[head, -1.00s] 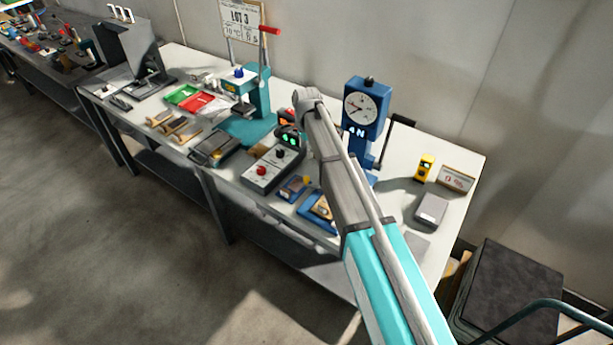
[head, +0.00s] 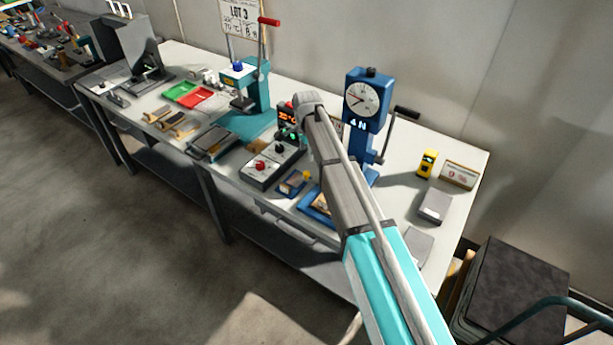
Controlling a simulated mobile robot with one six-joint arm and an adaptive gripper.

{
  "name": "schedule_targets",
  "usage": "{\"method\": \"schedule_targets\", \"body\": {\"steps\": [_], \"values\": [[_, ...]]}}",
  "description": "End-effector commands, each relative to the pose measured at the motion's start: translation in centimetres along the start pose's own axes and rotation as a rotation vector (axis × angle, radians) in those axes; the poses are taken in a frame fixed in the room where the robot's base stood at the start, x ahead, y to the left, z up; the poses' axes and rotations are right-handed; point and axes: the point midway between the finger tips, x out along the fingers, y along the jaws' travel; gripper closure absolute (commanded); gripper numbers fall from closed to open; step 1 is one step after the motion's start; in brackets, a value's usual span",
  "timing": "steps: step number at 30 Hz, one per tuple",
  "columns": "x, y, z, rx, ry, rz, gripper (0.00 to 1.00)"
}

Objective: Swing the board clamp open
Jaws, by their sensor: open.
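My arm reaches from the lower right over the bench, with its grey joint above the bench's middle. The jaws of my gripper cannot be made out; the arm hides that area. A blue frame (head: 306,209) with a brown piece in it lies near the bench's front edge, partly covered by my arm. Left of it is a small blue fixture (head: 291,185) with a yellow knob beside it. I cannot tell which of these, if either, is the board clamp, or whether a clamp is open or shut. No contact between my gripper and either one shows.
A blue dial press (head: 362,97) with a side lever stands behind my arm. A grey button box (head: 262,172) and a teal press (head: 258,90) stand left. A yellow device (head: 427,163) and a grey box (head: 435,206) lie right. Dark stacked sheets (head: 515,290) stand beyond the bench's right end.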

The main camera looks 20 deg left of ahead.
Motion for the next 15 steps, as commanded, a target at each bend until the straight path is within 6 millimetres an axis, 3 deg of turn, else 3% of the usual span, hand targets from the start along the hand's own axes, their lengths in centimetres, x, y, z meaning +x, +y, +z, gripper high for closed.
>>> {"method": "schedule_targets", "body": {"steps": [15], "values": [[4.5, 0.0, 0.0, 0.0, 0.0, 0.0, 0.29]]}}
